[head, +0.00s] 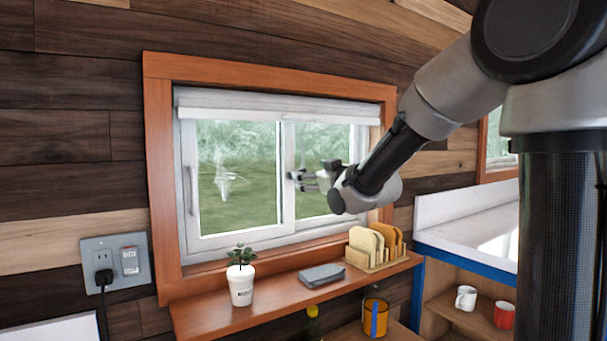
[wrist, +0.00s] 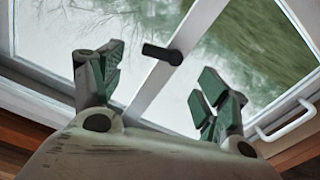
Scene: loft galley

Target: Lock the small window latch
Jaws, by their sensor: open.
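The small window latch (wrist: 162,53) is a short black lever on the white middle stile of the sliding window. In the wrist view it lies crosswise on the stile, its right end slightly lower. My gripper (wrist: 163,74) is open and empty, with one green-grey finger pad on each side of the stile in the picture. The latch appears beyond the fingertips, between their lines, and no contact shows. In the head view my gripper (head: 312,177) is in front of the window (head: 236,243) near the middle stile. There the latch cannot be told apart from the dark fingers.
Below the window a wooden shelf (head: 205,320) holds a potted plant (head: 241,285), a grey folded item (head: 322,275) and a rack (head: 375,262) with boards. A white pull handle (wrist: 285,120) shows at the wrist view's right.

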